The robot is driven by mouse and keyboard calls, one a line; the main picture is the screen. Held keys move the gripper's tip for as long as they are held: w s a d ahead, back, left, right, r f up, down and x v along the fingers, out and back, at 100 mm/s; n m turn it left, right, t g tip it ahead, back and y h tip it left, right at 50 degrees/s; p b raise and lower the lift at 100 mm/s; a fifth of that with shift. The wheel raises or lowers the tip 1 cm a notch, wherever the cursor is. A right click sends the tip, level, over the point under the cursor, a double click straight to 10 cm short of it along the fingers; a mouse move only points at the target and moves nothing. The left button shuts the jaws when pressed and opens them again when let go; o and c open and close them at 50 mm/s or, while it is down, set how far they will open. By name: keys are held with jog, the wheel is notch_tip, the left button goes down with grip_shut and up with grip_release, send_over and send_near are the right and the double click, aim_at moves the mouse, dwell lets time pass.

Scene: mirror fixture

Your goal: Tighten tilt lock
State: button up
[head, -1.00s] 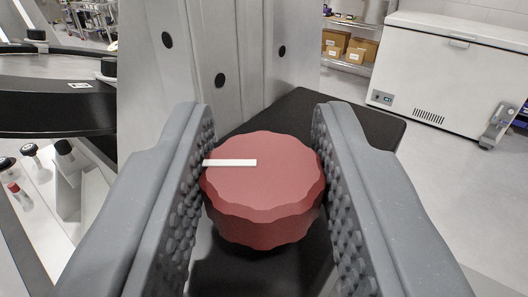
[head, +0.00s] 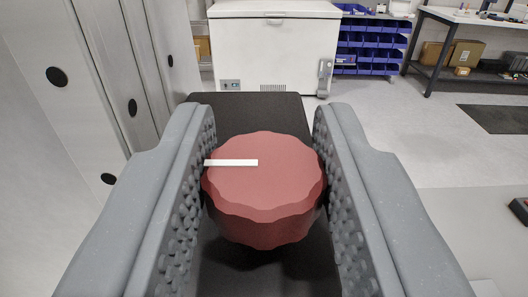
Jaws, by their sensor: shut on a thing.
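The tilt lock is a red round knob (head: 265,190) with a scalloped edge, in the middle of the head view. A white line on its top runs from the centre toward the left finger. My gripper (head: 264,170) is shut on the knob, with one grey studded finger on each side of it. The knob sits above a black bar-like part (head: 265,113) that reaches away behind it. The knob's underside and its shaft are hidden.
Pale metal panels (head: 95,60) with black round plugs stand close on the left. Farther back are a white chest freezer (head: 275,50), blue bins (head: 370,45) and a workbench (head: 470,25). The floor (head: 430,140) on the right is mostly clear, with a dark mat.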

jog(key=shift+a+r+m+g+h+p, duration=0.1)
jog(key=shift+m+g+h+p, duration=0.3)
jog(key=shift+m+h+p, duration=1.75)
jog(key=shift+a+r+n+g+h+p, duration=0.15)
jog(key=shift+g+h+p, duration=0.5)
jog(key=shift+p, duration=3.2)
jog(key=shift+d+f+m+g+h+p, duration=0.15)
jog(key=shift+m+h+p, duration=1.2)
jog(key=shift+p, duration=1.65)
jog(key=m+g+h+p, duration=0.1)
jog(key=h+p, duration=0.1)
jog(key=p, duration=0.1)
jog(key=g+h+p, duration=0.1)
jog(key=p, duration=0.2)
jog(key=shift+w+a+m+h, duration=0.1)
jog(key=shift+m+h, duration=0.25)
jog(key=m+g+h+p, duration=0.2)
jog(key=g+p, duration=0.1)
jog(key=p, duration=0.1)
jog(key=shift+m+h, duration=0.3)
jog(key=shift+h, duration=0.1)
jog(key=shift+f+g+p, duration=0.2)
jog(key=shift+g+p, duration=0.2)
jog(key=o, duration=1)
jog(key=shift+w, duration=0.1)
jog(key=b+v, duration=0.3)
jog(key=v, duration=1)
jog(key=shift+a+f, duration=0.2)
jog(key=shift+a, duration=0.15)
